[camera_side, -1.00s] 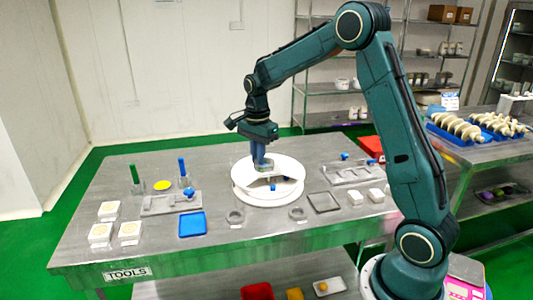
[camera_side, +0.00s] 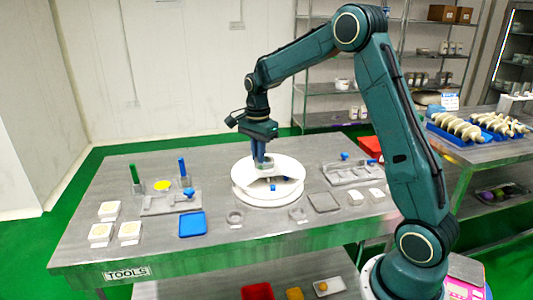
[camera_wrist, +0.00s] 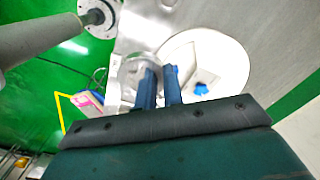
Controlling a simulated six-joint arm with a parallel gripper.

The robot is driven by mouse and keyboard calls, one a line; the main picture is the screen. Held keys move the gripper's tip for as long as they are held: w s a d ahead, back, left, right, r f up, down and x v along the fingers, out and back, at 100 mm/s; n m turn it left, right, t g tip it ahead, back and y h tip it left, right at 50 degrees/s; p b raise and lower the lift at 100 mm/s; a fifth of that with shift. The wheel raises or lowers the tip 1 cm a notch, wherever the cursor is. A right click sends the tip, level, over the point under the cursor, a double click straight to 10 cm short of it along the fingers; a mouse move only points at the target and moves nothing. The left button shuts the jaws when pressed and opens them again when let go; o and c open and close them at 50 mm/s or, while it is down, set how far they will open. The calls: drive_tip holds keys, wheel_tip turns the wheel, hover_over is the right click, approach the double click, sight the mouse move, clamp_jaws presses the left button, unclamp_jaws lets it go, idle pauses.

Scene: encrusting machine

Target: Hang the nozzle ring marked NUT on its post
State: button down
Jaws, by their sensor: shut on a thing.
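My gripper (camera_side: 262,162) is above the back of the white round machine (camera_side: 268,195). In the wrist view its blue fingers (camera_wrist: 160,88) are shut on a pale grey ring (camera_wrist: 143,66), seen partly behind them. The ring also shows as a small grey shape at the fingertips in the side view. No marking on it is readable, so I cannot tell whether it says NUT. Two other grey rings, one left (camera_side: 235,216) and one right (camera_side: 297,213), lie flat on the table in front of the machine. The post cannot be made out.
A small blue part (camera_side: 272,187) shows on the machine. The table's front strip is mostly clear.

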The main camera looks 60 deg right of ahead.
drive_tip(key=w+d+f, duration=0.2)
drive_tip(key=d+f, duration=0.6)
drive_tip(key=d, duration=0.2)
drive_tip(key=shift+w+d+f+m, duration=0.2)
drive_tip(key=shift+w+f+m, duration=0.2)
drive_tip(key=shift+f, duration=0.15)
drive_tip(key=shift+f, duration=1.8)
drive_tip(key=shift+f, duration=1.35)
drive_tip(key=shift+a+f, duration=0.1)
drive_tip(key=shift+f, duration=0.45)
idle(0.7)
